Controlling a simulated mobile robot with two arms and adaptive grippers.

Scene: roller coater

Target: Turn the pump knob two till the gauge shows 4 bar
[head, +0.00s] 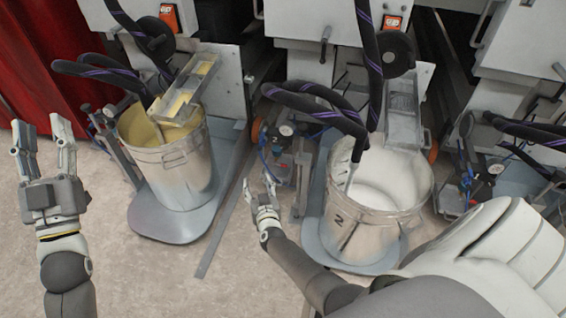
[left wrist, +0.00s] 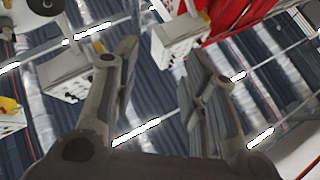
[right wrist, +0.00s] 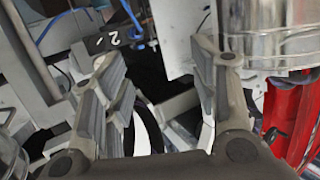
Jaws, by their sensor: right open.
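The pump unit of the middle station, with its small gauge (head: 286,130) and blue hoses, stands left of the bucket marked 2 (head: 372,235). The gauge's reading is too small to make out, and I cannot pick out the knob clearly. My right gripper (head: 257,182) is open and empty, in front of and below the pump unit, apart from it. In the right wrist view, a plate marked 2 (right wrist: 109,39) and blue hoses show beyond the open fingers (right wrist: 157,60). My left gripper (head: 40,130) is open and empty at the far left, raised; its fingers (left wrist: 160,68) show against the ceiling.
A bucket of yellow paint (head: 187,172) stands on a grey base at left. Another pump unit (head: 480,170) is at right. Black hoses (head: 312,105) hang over the middle bucket. Floor (head: 120,260) is clear between my arms.

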